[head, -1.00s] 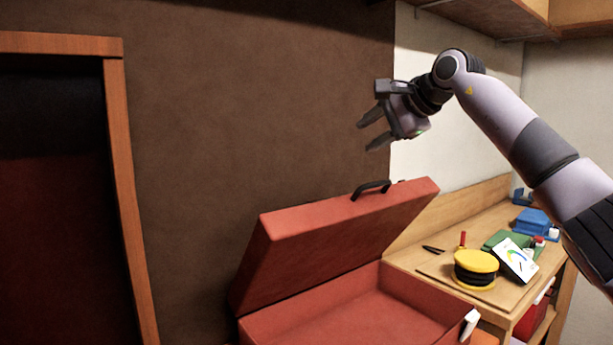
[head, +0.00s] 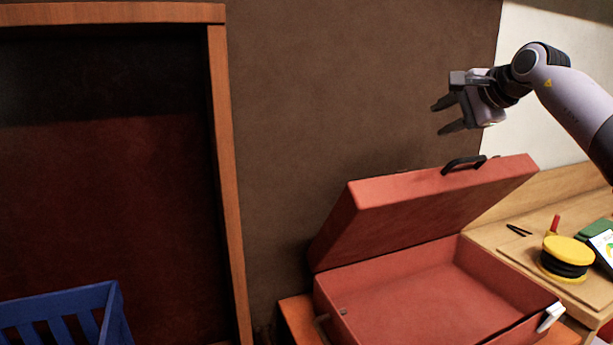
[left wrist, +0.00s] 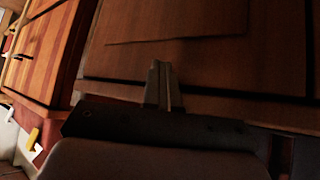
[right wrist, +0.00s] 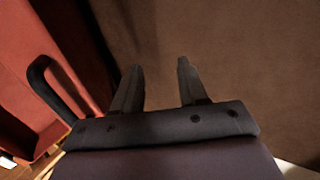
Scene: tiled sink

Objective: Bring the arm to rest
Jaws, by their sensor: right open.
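My right gripper (head: 447,116) is raised at the upper right of the head view, in front of the brown wall and above the open red case. Its two fingers are apart with nothing between them; they also show apart in the right wrist view (right wrist: 160,85). My left gripper (left wrist: 164,82) shows only in the left wrist view. Its two fingers are together with no object visible between them, in front of brown wooden panels.
The red case (head: 400,285) stands open, its lid handle (head: 464,164) below my right gripper. A bench (head: 575,285) at right holds a yellow and black round object (head: 567,257). A blue crate (head: 62,300) is lower left, beside a wooden frame (head: 228,180).

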